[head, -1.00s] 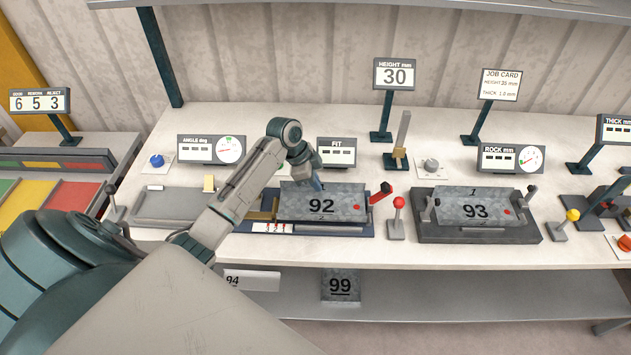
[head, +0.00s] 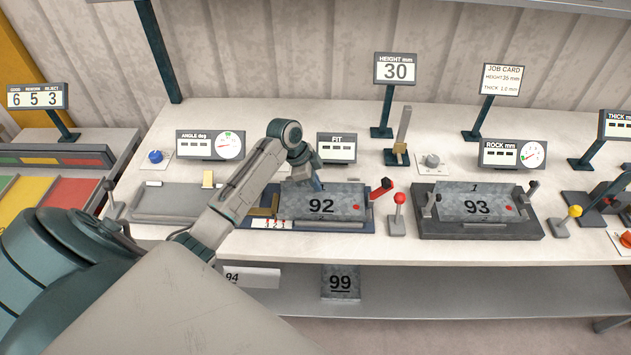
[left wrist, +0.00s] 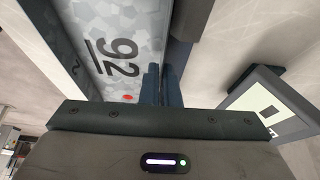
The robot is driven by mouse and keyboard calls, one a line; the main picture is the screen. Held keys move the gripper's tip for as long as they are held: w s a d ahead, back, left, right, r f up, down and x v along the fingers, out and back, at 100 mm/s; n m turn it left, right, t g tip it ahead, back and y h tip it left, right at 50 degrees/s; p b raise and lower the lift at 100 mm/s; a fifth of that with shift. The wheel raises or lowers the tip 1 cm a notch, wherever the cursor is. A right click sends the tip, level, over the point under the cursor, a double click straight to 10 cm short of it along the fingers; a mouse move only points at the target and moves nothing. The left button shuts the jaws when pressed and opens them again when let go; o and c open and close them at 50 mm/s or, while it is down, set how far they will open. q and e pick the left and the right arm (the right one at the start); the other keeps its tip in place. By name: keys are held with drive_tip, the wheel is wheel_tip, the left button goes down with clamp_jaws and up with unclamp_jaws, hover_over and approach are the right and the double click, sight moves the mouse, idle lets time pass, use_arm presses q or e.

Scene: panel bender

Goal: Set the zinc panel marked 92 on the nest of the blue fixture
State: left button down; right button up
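The zinc panel marked 92 (head: 338,204) is a mottled grey plate with a red dot at its right. It lies over the blue fixture (head: 366,228), its front edge close to the fixture's grey front bar. My left gripper (head: 317,184) reaches down to the panel's back edge. In the left wrist view its fingers (left wrist: 160,85) are close together at the edge of the panel (left wrist: 108,30) and appear shut on it. The fingers hide part of that edge, and the panel hides the nest, so I cannot tell full seating. My right gripper is not in view.
A red-handled lever (head: 381,188) and a red-knobbed lever (head: 398,212) stand right of the blue fixture. A dark fixture (head: 428,228) with panel 93 (head: 470,203) is further right. The FIT display (head: 337,148) stands behind. Panels 94 (head: 262,278) and 99 (head: 340,282) are on the lower shelf.

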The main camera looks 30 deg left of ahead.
use_arm(q)
drive_tip(key=shift+f, duration=0.15)
drive_tip(key=c, duration=2.1)
unclamp_jaws()
drive_tip(key=o, duration=0.5)
drive_tip(key=shift+a+r, duration=0.15)
drive_tip(key=shift+r, duration=0.05)
drive_tip(key=b+v, duration=0.3)
drive_tip(key=v, duration=0.6)
drive_tip(key=shift+s+r+b, duration=0.15)
drive_tip(key=shift+r+b, duration=0.2)
drive_tip(key=shift+b, duration=0.05)
drive_tip(key=shift+a+r, duration=0.1)
drive_tip(key=shift+r, duration=0.2)
drive_tip(key=shift+s+f, duration=0.1)
